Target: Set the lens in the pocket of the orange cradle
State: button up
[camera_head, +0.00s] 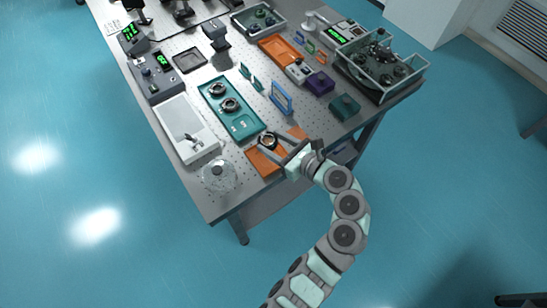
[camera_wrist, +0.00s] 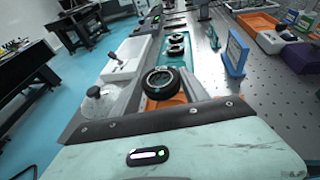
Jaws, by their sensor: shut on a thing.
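My gripper (camera_head: 277,147) is at the near end of the optical table and is shut on the lens (camera_head: 268,141), a dark ring-mounted round piece. In the wrist view the lens (camera_wrist: 161,82) sits between my two fingers (camera_wrist: 161,86). The orange cradle (camera_head: 262,163) is below my gripper at the table's near edge. In the wrist view only bits of orange (camera_wrist: 178,99) show beneath the lens. The cradle's pocket is hidden by the lens and fingers, and I cannot tell how high the lens is above it.
A teal tray (camera_head: 243,127) with two similar ring-mounted pieces lies just beyond. A white sink basin (camera_head: 173,122) and a clear glass vessel (camera_head: 218,178) stand to the left. A blue upright frame (camera_head: 281,98) and a dark green box (camera_head: 344,106) stand to the right.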

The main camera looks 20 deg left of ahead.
notch_tip(320, 180, down, 8)
jog(key=shift+r+b, duration=0.1)
jog(key=shift+b, duration=0.65)
jog(key=o, duration=1.3)
